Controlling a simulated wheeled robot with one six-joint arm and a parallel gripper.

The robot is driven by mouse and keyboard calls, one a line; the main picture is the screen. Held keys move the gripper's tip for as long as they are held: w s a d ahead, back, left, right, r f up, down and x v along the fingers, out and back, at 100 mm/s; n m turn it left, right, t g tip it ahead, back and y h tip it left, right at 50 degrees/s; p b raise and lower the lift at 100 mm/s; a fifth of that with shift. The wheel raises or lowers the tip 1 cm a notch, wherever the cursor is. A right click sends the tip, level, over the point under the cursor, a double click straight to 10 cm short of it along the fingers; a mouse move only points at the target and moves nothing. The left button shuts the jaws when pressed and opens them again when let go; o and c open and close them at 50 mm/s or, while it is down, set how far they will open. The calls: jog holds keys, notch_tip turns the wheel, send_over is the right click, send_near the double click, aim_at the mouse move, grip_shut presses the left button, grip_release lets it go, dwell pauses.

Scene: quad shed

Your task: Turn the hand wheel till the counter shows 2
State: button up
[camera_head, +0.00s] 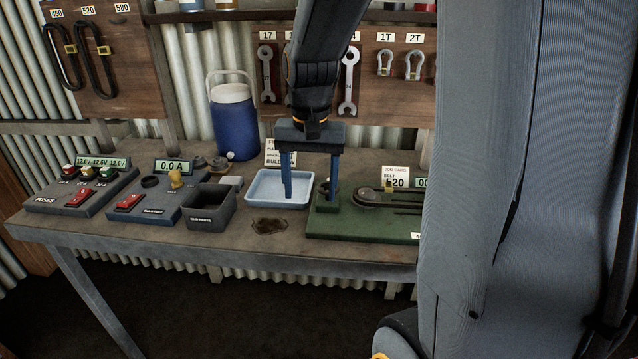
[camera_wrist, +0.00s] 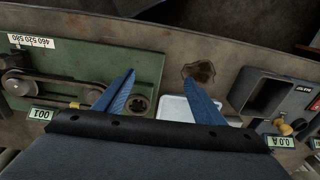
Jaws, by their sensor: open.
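The hand wheel seems to be the dark round part (camera_wrist: 138,104) on the green board (camera_wrist: 90,62) in the wrist view. My gripper (camera_wrist: 158,80) is open and empty, with its blue fingers spread. In the head view my gripper (camera_head: 310,199) points down over the gap between tray and board. Its right finger partly hides the round part. The counter (camera_wrist: 40,114) seems to read 001 in the wrist view; in the head view my arm cuts it off after "00".
The pale blue tray (camera_head: 262,201) lies left of the green board. A dark open box (camera_head: 209,207) and two grey panels with red switches stand farther left. A belt on pulleys (camera_head: 385,199) sits on the board. A blue jug (camera_head: 234,125) stands behind.

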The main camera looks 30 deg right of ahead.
aim_at(328, 186)
jog(key=w+d+r+m, duration=0.1)
jog(key=d, duration=0.1)
jog(key=w+d+r+m+b, duration=0.1)
jog(key=w+d+r+m, duration=0.1)
jog(key=d, duration=0.1)
jog(key=w+d+r+m, duration=0.1)
jog(key=w+d+m, duration=0.1)
jog(key=shift+w+d+r+g+b, duration=0.1)
jog(key=shift+d+r+g+b, duration=0.1)
jog(key=shift+g+b, duration=0.15)
jog(key=shift+f+p, duration=0.55)
jog(key=shift+f, duration=3.2)
jog(key=c, duration=1.1)
jog(key=shift+o, duration=0.2)
jog(key=shift+n+p, duration=0.3)
jog(key=shift+p, duration=0.1)
jog(key=n+p, duration=0.2)
jog(key=n, duration=0.1)
jog(key=shift+r+n+p, duration=0.1)
jog(key=shift+n+p, duration=0.2)
jog(key=shift+n, duration=0.1)
jog(key=n+p, duration=0.2)
jog(key=n, duration=0.2)
jog(key=shift+n, duration=0.4)
jog(key=shift+n+p, duration=0.3)
